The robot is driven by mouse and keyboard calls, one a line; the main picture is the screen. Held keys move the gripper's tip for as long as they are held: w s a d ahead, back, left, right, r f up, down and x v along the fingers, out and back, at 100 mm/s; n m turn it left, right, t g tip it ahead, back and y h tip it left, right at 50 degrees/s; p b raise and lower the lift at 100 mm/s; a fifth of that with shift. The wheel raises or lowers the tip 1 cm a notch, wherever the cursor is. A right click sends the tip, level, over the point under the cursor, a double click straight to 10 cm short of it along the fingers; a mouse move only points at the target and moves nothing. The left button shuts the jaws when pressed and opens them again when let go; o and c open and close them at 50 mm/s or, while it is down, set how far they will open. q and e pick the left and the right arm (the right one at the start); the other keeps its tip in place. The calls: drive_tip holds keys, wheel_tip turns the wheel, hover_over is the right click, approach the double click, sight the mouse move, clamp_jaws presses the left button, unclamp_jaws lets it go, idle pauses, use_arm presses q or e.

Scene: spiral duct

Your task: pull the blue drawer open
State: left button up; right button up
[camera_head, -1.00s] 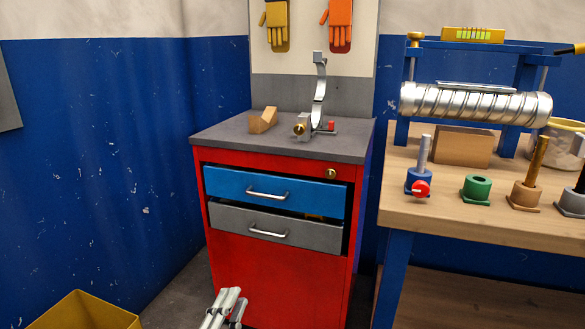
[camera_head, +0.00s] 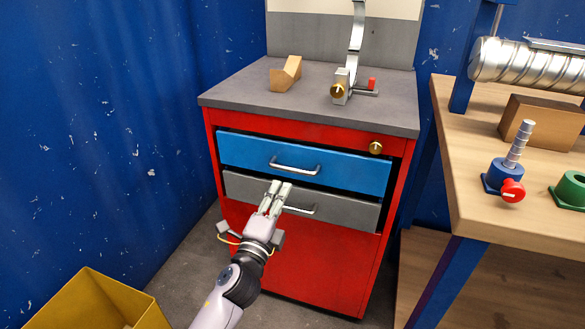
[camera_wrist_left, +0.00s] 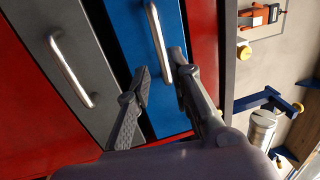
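The blue drawer (camera_head: 235,152) is the upper drawer of a red cabinet (camera_head: 330,270). A dark gap shows along its top and right edge; I cannot tell how far its front stands out. Its silver bar handle (camera_head: 295,169) is at the middle of the front. My left gripper (camera_head: 278,187) is below and slightly left of this handle in the head view, over the grey drawer. In the left wrist view the left gripper (camera_wrist_left: 160,72) is open and empty. The handle (camera_wrist_left: 156,42) lies ahead of its fingertips, nearer the right finger; contact is unclear. My right gripper is out of view.
A grey drawer (camera_head: 240,188) with its own handle (camera_head: 300,209) sits below. A wooden block (camera_head: 285,75) and a metal clamp-like tool (camera_head: 340,85) stand on the cabinet top. A workbench (camera_head: 460,190) is close on the right, a yellow bin (camera_head: 90,305) at front left.

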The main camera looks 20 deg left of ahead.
sight(292, 170)
use_arm(q)
drive_tip(key=w, duration=0.3)
drive_tip(key=w+r, duration=0.1)
drive_tip(key=w, duration=0.5)
drive_tip(key=shift+d+r+b, duration=0.15)
drive_tip(key=shift+r+b, duration=0.15)
drive_tip(key=shift+r, duration=0.05)
drive_tip(key=shift+c, duration=0.4)
drive_tip(key=shift+s, duration=0.1)
clamp_jaws()
